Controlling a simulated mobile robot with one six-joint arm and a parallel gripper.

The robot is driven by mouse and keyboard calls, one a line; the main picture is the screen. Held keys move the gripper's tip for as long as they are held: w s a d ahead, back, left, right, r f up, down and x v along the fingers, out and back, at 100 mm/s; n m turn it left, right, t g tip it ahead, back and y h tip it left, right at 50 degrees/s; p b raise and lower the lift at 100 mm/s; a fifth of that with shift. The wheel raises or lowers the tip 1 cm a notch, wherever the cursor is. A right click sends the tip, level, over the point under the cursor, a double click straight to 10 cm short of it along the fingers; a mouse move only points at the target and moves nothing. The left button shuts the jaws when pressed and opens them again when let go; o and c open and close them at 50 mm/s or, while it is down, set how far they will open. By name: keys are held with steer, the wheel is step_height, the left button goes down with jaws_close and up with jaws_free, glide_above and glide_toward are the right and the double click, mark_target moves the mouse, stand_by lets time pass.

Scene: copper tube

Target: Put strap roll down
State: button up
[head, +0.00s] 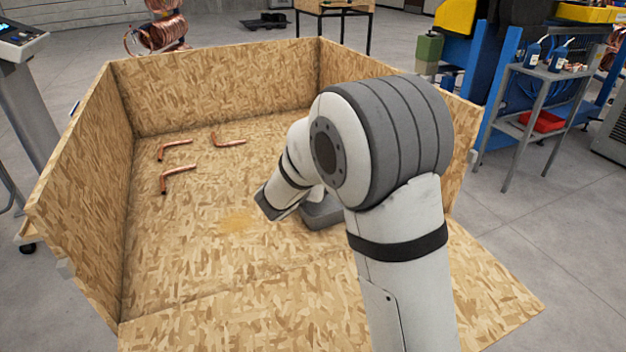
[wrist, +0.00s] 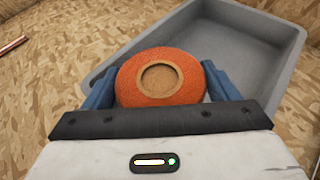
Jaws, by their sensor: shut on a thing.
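The strap roll (wrist: 133,84) is an orange ring with a tan core, seen in the wrist view. My gripper (wrist: 160,86) is shut on it, with one blue finger on each side. The roll overlaps the near left part of a grey tray (wrist: 293,50) in that view. I cannot tell whether the roll touches the tray or the board below. In the head view my arm hides the roll and the gripper fingers. Part of the grey tray (head: 322,214) shows beside my wrist.
Several bent copper tubes (head: 178,175) lie at the back left of the wooden crate (head: 215,90). The crate floor between them and my arm is clear. One copper tube (wrist: 12,46) shows at the wrist view's left edge. A grey cart (head: 545,75) stands outside, right.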

steer(key=o, duration=1.2)
